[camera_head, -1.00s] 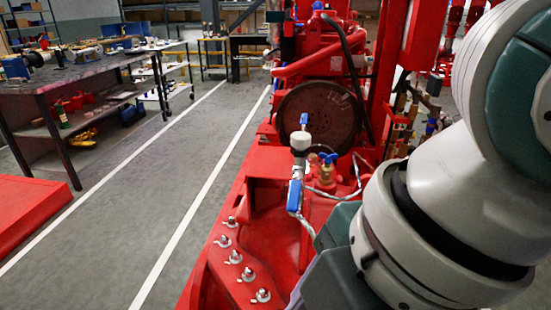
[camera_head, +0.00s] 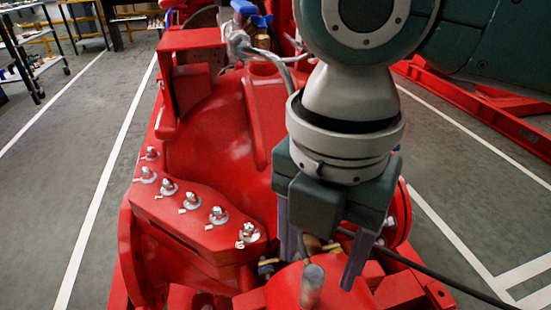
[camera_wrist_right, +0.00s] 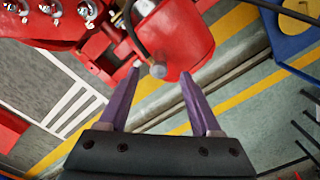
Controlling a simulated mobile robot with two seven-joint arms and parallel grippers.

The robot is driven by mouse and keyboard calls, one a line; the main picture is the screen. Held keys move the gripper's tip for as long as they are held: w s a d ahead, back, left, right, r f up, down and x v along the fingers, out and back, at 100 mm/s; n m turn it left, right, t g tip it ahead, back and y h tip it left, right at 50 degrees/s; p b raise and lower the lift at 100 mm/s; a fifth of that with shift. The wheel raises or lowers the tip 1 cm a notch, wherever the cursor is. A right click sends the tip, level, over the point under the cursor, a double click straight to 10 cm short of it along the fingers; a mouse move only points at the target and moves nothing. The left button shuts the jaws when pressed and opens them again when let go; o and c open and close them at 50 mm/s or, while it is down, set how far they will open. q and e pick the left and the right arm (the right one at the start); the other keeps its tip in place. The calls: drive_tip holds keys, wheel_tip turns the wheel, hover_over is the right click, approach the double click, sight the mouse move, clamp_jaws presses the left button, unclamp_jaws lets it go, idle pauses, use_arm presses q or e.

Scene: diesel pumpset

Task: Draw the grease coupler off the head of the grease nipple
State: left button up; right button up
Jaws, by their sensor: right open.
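My right gripper (camera_head: 321,262) points down over the red pump body, its two fingers apart. Between and just in front of the fingers stands a short metal cylinder with a grey round end (camera_head: 313,274), which looks like the grease coupler. In the right wrist view the same grey end (camera_wrist_right: 157,70) shows between the fingertips of the open gripper (camera_wrist_right: 160,76), with a dark hose running up from it. I cannot tell whether the fingers touch it. The grease nipple is hidden. My left gripper is not in view.
The red pump casing (camera_head: 215,120) has a row of studs and nuts (camera_head: 190,195) on its flange. A black hose (camera_head: 440,275) runs off to the lower right. A blue-handled valve (camera_head: 243,8) stands behind.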

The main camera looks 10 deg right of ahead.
sight(314, 273)
drive_tip(key=shift+f+b, duration=0.6)
drive_tip(key=shift+f, duration=1.7)
drive_tip(key=shift+c, duration=0.2)
clamp_jaws()
